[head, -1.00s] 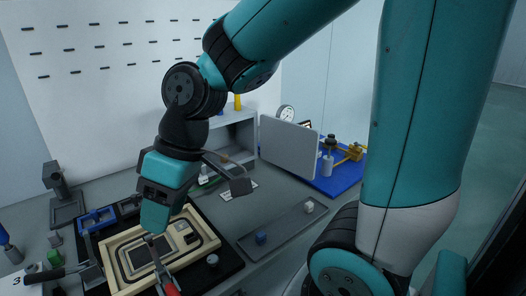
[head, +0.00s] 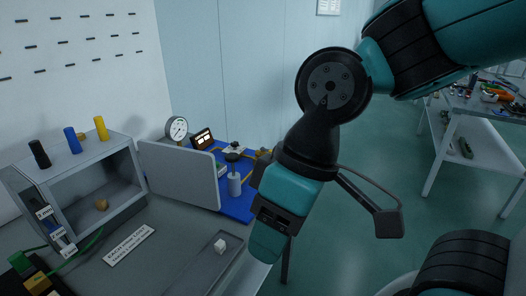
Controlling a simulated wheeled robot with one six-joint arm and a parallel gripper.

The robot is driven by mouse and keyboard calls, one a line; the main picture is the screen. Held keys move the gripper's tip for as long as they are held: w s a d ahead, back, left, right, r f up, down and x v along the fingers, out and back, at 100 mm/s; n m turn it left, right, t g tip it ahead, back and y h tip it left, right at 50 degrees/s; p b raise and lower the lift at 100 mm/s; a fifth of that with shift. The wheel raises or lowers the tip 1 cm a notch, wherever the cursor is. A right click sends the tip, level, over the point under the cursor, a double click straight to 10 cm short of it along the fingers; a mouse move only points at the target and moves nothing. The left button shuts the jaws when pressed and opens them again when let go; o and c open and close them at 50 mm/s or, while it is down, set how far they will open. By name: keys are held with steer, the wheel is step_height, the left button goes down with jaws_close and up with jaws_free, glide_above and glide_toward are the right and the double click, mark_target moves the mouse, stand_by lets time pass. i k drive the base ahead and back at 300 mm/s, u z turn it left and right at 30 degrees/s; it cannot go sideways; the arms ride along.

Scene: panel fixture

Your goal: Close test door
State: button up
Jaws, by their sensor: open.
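The test door (head: 180,174) is a flat light-grey panel with rounded corners. It stands open at the right side of a grey open-fronted box (head: 80,156), swung out to the right. A small tan knob-like object (head: 102,205) lies inside the box. My gripper (head: 267,243) hangs right of the door, nearer the camera and apart from it, past the bench's right edge. It points down and is open, with nothing seen in it; its fingertips are mostly hidden by its teal body.
Black, blue and yellow cylinders (head: 73,140) stand on the box. Behind the door, a blue mat (head: 240,206) carries a gauge (head: 176,129) and a plunger-topped cylinder (head: 234,180). A tray (head: 195,268) with a white cube (head: 220,246) lies in front.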

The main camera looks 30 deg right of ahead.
mark_target(188, 175)
steer(key=z, duration=1.75)
steer(key=i, duration=3.45)
steer(key=u, duration=4.45)
steer(key=i, duration=0.5)
steer(key=z, duration=0.1)
